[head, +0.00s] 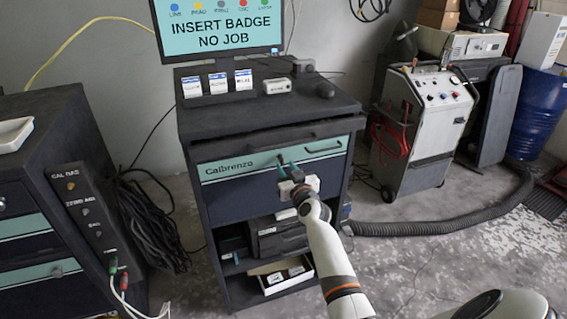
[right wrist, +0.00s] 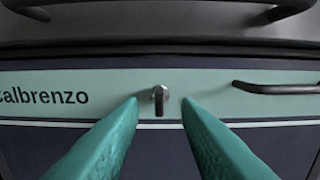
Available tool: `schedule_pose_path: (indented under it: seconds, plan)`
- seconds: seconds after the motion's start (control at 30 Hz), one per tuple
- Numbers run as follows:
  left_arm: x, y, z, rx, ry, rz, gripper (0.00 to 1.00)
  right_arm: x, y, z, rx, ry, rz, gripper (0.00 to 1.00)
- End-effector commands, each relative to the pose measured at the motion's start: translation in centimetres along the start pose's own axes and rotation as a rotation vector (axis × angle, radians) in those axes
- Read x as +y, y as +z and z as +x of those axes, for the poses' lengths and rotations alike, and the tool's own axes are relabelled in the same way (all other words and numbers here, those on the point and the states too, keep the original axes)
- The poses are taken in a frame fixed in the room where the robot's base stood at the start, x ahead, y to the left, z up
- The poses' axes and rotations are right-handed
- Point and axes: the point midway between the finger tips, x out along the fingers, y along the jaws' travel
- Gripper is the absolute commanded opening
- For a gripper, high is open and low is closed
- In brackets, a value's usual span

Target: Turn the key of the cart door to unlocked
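The cart (head: 270,138) stands in the middle of the head view, its teal front band lettered Calbrenzo. In the right wrist view the key (right wrist: 159,101) sits in a round metal lock on this band, its dark grip pointing straight down. My right gripper (head: 287,165) reaches the cart front from below and hides the lock in the head view. In the right wrist view its two teal fingers (right wrist: 159,112) are open, one on each side of the key, with gaps between. Whether the fingertips reach the key's depth is unclear. My left gripper is out of view.
A dark handle bar (right wrist: 280,88) is fixed on the band right of the key. A monitor (head: 218,30) reading INSERT BADGE NO JOB stands on the cart top. A dark cabinet (head: 75,180) is at left, a white machine (head: 425,125) with hoses at right.

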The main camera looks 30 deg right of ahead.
Motion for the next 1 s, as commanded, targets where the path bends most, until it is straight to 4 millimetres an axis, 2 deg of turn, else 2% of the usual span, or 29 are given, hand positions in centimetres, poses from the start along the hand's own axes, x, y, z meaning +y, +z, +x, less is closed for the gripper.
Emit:
schedule_pose_path:
  seconds: [0.1,0.23,0.63,0.8,1.0]
  plan:
    - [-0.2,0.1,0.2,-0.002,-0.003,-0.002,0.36,-0.1,-0.1,1.8,0.0,-0.001,-0.001,0.3]
    - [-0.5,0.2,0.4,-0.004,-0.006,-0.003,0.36,0.0,-0.1,2.9,-0.001,0.0,0.0,0.3]
    - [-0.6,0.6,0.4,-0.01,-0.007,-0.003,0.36,0.0,-0.1,3.5,0.0,-0.001,-0.001,0.3]
    - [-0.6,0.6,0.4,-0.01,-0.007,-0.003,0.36,0.0,-0.1,3.5,0.001,-0.001,0.0,0.02]
    - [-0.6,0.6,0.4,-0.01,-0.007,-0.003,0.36,0.0,-0.1,3.5,0.001,-0.001,0.001,0.0]
